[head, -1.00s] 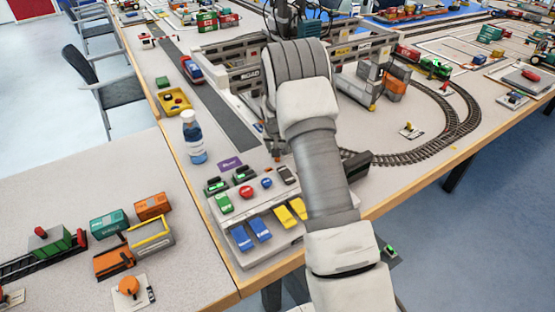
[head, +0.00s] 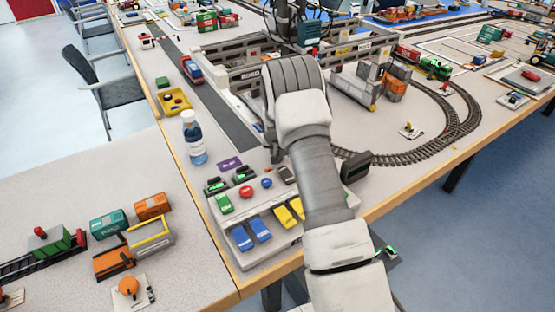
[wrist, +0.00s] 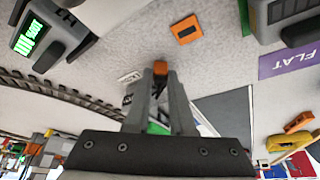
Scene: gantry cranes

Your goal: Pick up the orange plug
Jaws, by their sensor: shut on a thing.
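In the wrist view, my gripper (wrist: 160,75) has its two fingers close together at the tips. A small orange plug (wrist: 160,67) shows between the fingertips, held there. Most of it is hidden by the fingers. A separate orange square piece with a dark slot (wrist: 186,29) lies on the pale tabletop just beyond the fingertips, apart from them. In the head view, my arm hides the gripper's fingers and the plug.
A control panel with blue and yellow levers (head: 248,233) stands near the table edge. A bottle (head: 193,140) stands left of it. Curved track (head: 455,125) lies to the right.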

